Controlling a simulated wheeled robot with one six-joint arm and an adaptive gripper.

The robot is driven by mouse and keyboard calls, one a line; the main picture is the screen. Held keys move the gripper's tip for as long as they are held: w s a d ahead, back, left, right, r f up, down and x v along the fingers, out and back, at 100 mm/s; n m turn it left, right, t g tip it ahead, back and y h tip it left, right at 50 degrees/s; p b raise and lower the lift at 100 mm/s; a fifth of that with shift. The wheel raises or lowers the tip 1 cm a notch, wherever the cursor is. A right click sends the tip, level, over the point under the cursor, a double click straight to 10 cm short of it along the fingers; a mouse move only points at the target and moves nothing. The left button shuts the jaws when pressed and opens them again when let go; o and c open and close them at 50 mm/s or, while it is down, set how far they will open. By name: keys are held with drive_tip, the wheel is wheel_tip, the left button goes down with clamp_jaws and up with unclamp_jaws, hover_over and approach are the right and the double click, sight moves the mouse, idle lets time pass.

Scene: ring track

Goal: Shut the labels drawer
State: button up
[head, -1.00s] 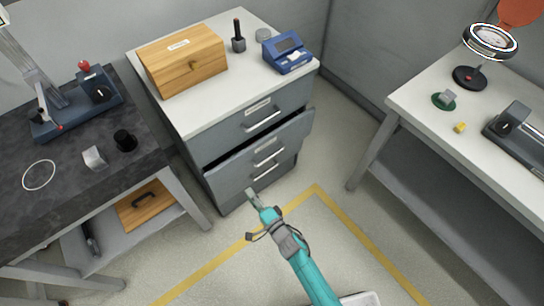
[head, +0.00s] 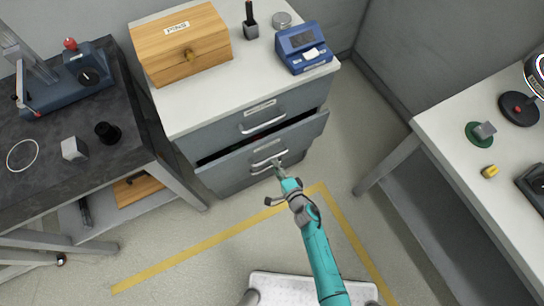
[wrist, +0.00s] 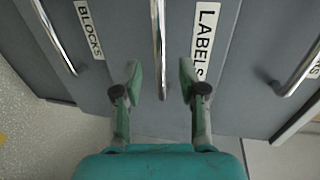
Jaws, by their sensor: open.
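The labels drawer (head: 225,168) is the middle drawer of the grey cabinet. It stands partly pulled out, with a dark gap above its front. In the wrist view its white LABELS plate (wrist: 206,40) and its upright-looking bar handle (wrist: 158,45) face me. My gripper (head: 279,167) is in front of the lower drawers' handles in the head view. In the wrist view my gripper (wrist: 160,78) is open and empty, its fingers on either side of the handle's line. I cannot tell whether they touch the drawer front.
The BLOCKS drawer (wrist: 88,60) is below and the top drawer (head: 235,128) above; both look shut. A wooden box (head: 185,45) and a blue device (head: 304,50) stand on the cabinet. A dark bench (head: 75,140) is left, a white table (head: 445,130) right. Floor in front is clear.

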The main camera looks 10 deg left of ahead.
sight(270, 158)
drive_tip(key=shift+x, duration=2.45)
drive_tip(key=shift+s+a, duration=0.1)
clamp_jaws()
